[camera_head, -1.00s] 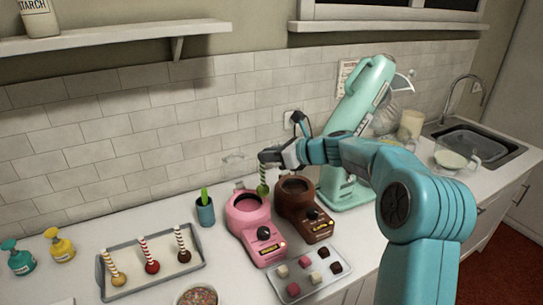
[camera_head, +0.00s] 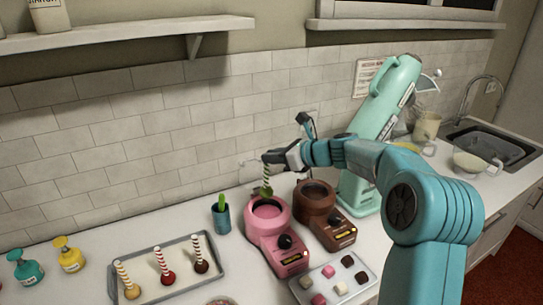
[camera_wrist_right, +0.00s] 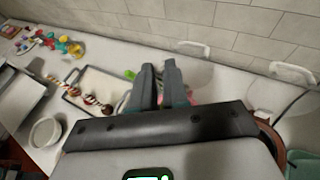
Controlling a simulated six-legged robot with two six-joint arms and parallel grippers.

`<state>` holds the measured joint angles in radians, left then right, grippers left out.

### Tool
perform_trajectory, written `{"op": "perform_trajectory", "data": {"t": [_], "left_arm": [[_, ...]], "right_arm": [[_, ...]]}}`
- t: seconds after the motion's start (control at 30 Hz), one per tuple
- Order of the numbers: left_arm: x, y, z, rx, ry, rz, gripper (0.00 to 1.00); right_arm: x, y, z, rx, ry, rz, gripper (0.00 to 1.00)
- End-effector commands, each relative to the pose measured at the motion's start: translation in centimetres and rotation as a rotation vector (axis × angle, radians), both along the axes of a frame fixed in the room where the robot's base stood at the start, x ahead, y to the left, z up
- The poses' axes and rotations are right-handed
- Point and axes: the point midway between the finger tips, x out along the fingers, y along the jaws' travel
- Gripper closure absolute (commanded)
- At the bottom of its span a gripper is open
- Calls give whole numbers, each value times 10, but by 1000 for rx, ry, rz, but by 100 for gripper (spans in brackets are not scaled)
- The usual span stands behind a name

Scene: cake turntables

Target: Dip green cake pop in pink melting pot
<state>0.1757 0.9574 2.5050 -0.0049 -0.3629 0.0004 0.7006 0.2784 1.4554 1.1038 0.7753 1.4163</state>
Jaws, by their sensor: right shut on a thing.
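The green cake pop (camera_head: 266,191) hangs head down on its green-striped stick from my right gripper (camera_head: 268,158), which is shut on the stick. Its head is at the back rim of the pink melting pot (camera_head: 278,234); I cannot tell whether it touches or is inside the opening. In the right wrist view my right gripper's fingers (camera_wrist_right: 158,75) hide the cake pop and nearly all of the pink pot. My left gripper is not in view.
A brown melting pot (camera_head: 318,203) stands right of the pink one. A blue cup (camera_head: 221,218) is to the left. A tray (camera_head: 212,265) holds three striped-stick cake pops. A sweets tray (camera_head: 348,290) lies in front. A mint mixer (camera_head: 372,130) stands behind my right arm.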

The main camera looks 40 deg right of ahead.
Motion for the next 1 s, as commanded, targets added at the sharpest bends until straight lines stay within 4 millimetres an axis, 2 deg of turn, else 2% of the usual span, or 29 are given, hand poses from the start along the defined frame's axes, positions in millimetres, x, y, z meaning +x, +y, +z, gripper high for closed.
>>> {"op": "perform_trajectory", "data": {"t": [0.03,0.3,0.7,0.83,1.0], "left_arm": [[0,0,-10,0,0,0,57],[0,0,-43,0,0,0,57],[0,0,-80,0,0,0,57],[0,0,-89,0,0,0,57],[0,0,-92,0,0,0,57]], "right_arm": [[0,0,-10,0,0,0,100],[1,1,-43,0,-1,0,100],[4,2,-90,0,0,0,100],[4,2,-101,-1,-1,0,100],[4,2,-106,0,-1,-1,100]]}}
